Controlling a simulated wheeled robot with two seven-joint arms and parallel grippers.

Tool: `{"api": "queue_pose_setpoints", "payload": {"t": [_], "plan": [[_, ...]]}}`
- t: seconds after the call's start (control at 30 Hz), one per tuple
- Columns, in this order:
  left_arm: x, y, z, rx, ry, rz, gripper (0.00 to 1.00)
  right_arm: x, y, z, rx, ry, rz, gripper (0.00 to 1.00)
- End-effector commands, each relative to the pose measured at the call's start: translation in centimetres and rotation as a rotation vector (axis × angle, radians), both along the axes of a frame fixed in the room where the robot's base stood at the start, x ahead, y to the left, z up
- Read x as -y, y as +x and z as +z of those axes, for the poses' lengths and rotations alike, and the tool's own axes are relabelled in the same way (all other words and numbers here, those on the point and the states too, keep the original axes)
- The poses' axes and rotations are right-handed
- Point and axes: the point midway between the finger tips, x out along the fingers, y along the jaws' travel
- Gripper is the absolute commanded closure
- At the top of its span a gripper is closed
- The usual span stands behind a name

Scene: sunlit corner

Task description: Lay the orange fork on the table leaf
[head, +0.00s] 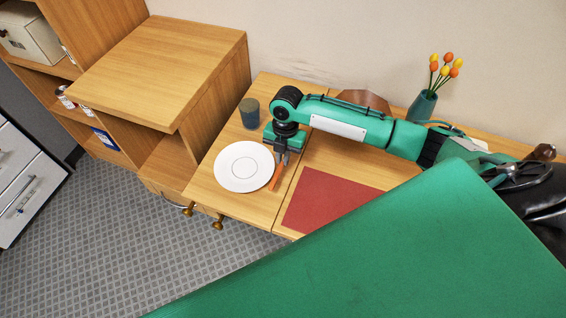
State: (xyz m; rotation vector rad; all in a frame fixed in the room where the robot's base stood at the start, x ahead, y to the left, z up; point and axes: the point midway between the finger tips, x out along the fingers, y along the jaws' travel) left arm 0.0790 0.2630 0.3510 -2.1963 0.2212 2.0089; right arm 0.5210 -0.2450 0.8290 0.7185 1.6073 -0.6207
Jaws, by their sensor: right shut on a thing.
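The orange fork (276,181) is at the right side of the white plate (236,168), close to its rim. My right gripper (282,158) points down over the fork and is shut on it. I cannot tell whether the fork touches the wood below it. The table leaf (250,209) is the light wooden left section of the table, with a seam along its right side. The plate lies on the leaf. My left gripper is not in view.
A dark blue-grey cup (249,114) stands behind the plate. A red mat (325,199) lies right of the seam. A teal vase (424,104) with tulips stands at the back right. A wooden cabinet (170,66) borders the leaf on the left.

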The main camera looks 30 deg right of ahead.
Motion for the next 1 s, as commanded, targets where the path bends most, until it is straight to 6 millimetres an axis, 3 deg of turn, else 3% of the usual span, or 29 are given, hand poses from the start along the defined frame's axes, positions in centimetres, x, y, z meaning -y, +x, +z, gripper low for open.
{"api": "queue_pose_setpoints", "payload": {"t": [0.4, 0.7, 0.73, 0.77, 1.0], "plan": [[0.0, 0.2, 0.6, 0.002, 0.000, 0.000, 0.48, 0.0, 0.0, -4.5, 0.001, -0.001, -0.001, 1.00], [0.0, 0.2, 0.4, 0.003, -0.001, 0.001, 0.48, 0.0, 0.0, -4.7, 0.001, -0.001, -0.001, 1.00], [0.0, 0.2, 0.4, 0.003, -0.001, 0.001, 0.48, 0.0, 0.0, -4.8, 0.001, -0.001, -0.001, 0.88], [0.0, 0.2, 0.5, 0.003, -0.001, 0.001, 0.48, 0.0, 0.0, -4.7, 0.001, -0.001, -0.001, 0.82], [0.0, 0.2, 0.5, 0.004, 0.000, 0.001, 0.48, 0.0, 0.0, -4.7, 0.001, -0.001, -0.001, 0.81]]}}
